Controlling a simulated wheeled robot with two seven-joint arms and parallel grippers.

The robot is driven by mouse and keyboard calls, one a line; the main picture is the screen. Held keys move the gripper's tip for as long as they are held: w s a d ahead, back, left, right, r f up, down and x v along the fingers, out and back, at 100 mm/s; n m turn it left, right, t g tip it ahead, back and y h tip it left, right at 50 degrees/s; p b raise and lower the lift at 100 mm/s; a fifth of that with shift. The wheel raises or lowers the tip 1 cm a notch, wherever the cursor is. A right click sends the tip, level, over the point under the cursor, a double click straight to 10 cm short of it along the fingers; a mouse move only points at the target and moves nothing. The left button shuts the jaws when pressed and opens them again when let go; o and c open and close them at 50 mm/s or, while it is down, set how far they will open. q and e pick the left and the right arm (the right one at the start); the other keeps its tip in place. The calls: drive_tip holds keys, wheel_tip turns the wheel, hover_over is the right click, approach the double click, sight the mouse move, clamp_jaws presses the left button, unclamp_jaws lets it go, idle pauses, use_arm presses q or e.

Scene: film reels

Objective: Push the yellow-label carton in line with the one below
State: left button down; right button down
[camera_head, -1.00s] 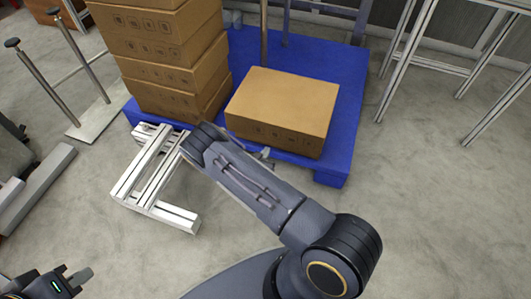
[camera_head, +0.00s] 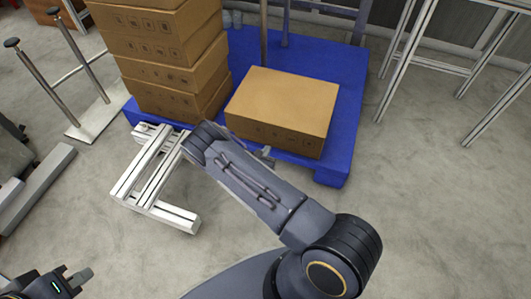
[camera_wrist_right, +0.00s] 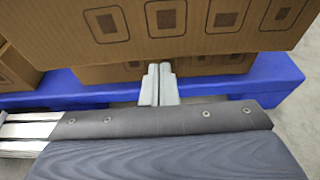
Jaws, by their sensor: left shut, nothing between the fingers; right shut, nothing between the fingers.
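No yellow label shows in these views. A brown carton (camera_head: 285,103) is on top at the right of the pallet. In the right wrist view, its printed front face (camera_wrist_right: 160,28) overhangs a lower carton (camera_wrist_right: 210,65), whose front shows as a strip set further back. My right gripper (camera_wrist_right: 159,85) is shut and empty, in front of the lower carton, close under the upper one's front edge; I cannot tell whether it touches. In the head view it is mostly hidden behind my right forearm. My left gripper (camera_head: 80,278) is shut and empty at the lower left, away from the cartons.
A taller carton stack (camera_head: 170,60) stands left of this carton, on the same blue pallet (camera_head: 345,130). A white metal frame (camera_head: 150,180) lies on the floor before the pallet. Metal table legs (camera_head: 405,60) stand at the right.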

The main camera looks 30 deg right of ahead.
sight(272, 137)
drive_tip(key=shift+w+d+b, duration=0.8)
drive_tip(key=shift+w+d, duration=0.7)
drive_tip(key=shift+d, duration=0.25)
drive_tip(key=shift+w+d+b, duration=0.8)
drive_tip(key=shift+w+d, duration=0.7)
drive_tip(key=shift+d, duration=0.25)
drive_tip(key=shift+s+a+r+p, duration=0.1)
drive_tip(key=shift+s+a+p, duration=0.3)
drive_tip(key=shift+a, duration=0.1)
drive_tip(key=shift+s+a+p, duration=0.45)
drive_tip(key=shift+s+a, duration=0.55)
drive_tip(key=shift+a, duration=0.2)
drive_tip(key=shift+s+a+p, duration=0.4)
drive_tip(key=shift+s+a, duration=0.6)
drive_tip(key=shift+a, duration=0.15)
wheel_tip(272, 137, up, 6)
drive_tip(key=p, duration=0.4)
drive_tip(key=shift+p, duration=0.4)
